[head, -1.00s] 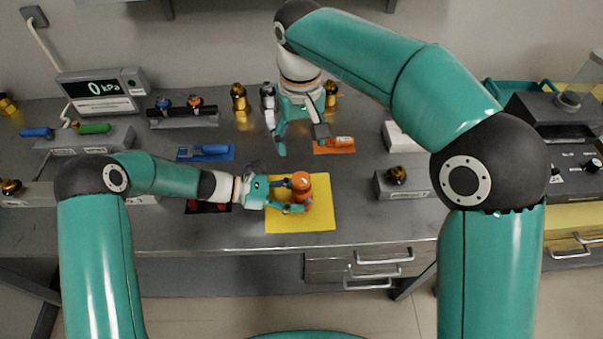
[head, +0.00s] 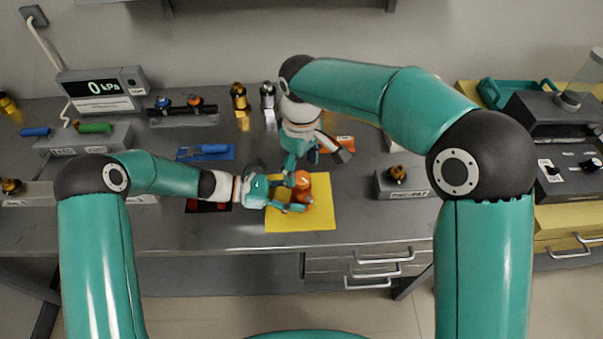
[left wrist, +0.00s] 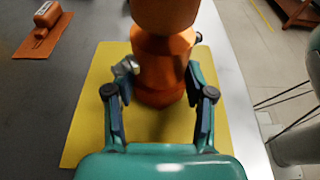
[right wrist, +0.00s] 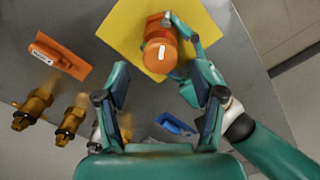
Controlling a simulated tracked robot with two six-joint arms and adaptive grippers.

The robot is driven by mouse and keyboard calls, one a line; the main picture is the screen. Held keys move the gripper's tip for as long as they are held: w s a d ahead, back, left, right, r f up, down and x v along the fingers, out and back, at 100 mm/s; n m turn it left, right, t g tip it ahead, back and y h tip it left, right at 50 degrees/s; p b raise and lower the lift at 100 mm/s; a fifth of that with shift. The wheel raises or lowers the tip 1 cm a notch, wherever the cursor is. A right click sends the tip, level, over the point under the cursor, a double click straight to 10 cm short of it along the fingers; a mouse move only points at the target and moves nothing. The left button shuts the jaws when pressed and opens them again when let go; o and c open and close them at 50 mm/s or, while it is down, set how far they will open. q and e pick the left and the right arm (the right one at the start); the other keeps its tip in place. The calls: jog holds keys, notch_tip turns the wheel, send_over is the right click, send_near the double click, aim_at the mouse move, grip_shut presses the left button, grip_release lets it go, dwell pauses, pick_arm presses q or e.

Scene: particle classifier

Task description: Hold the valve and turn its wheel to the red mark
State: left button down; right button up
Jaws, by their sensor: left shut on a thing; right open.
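The orange valve (head: 303,184) stands upright on a yellow mat (head: 315,220). My left gripper (head: 293,198) is shut on the valve body from the left. In the left wrist view its fingers are on either side of the orange body (left wrist: 163,70). The right wrist view shows the round orange wheel (right wrist: 160,54) from above, with a white bar on its top. My right gripper (head: 317,167) is open and empty, just behind and above the valve. In its wrist view, the wheel lies beyond the open fingers (right wrist: 160,80).
An orange labelled block (head: 338,144) and a blue tool on a blue mat (head: 207,153) lie behind. Brass fittings (head: 239,97) stand at the back. A grey block with a brass part (head: 400,183) is to the right. A gauge (head: 102,88) reads 0 kPa.

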aim_at(301, 177)
jog(key=shift+f, duration=1.7)
jog(key=c, duration=1.1)
jog(key=shift+m, duration=0.5)
jog(key=shift+c, duration=0.2)
jog(key=o, duration=1.1)
jog(key=shift+o, duration=0.2)
